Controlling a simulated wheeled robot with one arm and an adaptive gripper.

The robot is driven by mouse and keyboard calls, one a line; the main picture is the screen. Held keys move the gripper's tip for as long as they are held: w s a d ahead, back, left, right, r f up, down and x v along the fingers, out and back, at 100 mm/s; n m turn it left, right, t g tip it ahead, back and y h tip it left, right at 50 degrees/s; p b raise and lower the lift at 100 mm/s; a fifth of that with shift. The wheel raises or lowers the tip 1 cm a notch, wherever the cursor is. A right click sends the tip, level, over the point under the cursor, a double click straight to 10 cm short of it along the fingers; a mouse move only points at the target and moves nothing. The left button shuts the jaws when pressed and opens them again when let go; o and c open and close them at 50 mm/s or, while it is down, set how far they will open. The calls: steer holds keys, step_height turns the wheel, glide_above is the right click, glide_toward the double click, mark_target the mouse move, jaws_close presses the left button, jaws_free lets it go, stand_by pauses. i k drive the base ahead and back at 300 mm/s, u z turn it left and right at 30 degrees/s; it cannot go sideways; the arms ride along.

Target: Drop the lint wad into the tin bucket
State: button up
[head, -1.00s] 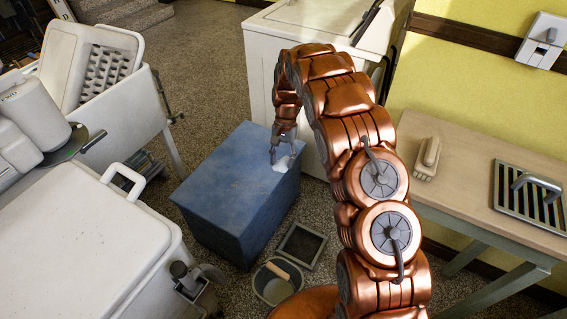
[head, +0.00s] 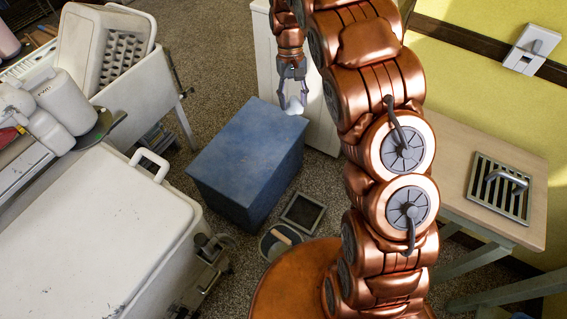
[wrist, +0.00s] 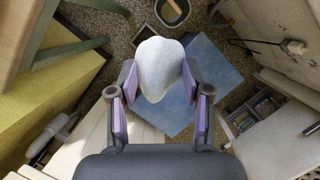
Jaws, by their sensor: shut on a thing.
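The lint wad (head: 294,107) is a small pale lump held between the fingertips of my gripper (head: 291,98), above the far right part of the blue box. In the wrist view the wad (wrist: 160,68) is a rounded whitish lump between the two fingers, and the blue box top shows behind it. The tin bucket (head: 268,246) is a round grey container on the floor in front of the box, with a wooden bar across its mouth. The bucket also shows at the top of the wrist view (wrist: 163,14). My arm hides none of its mouth.
The blue box (head: 235,150) stands behind the bucket. A dark square tray (head: 303,212) lies on the floor beside the bucket. A white washer (head: 95,240) stands at left. A wooden table (head: 452,150) with a metal grate (head: 500,188) stands at right.

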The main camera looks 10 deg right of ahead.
mark_target(278, 249)
steer(key=z, duration=1.6)
steer(key=k, duration=1.4)
steer(key=u, duration=1.95)
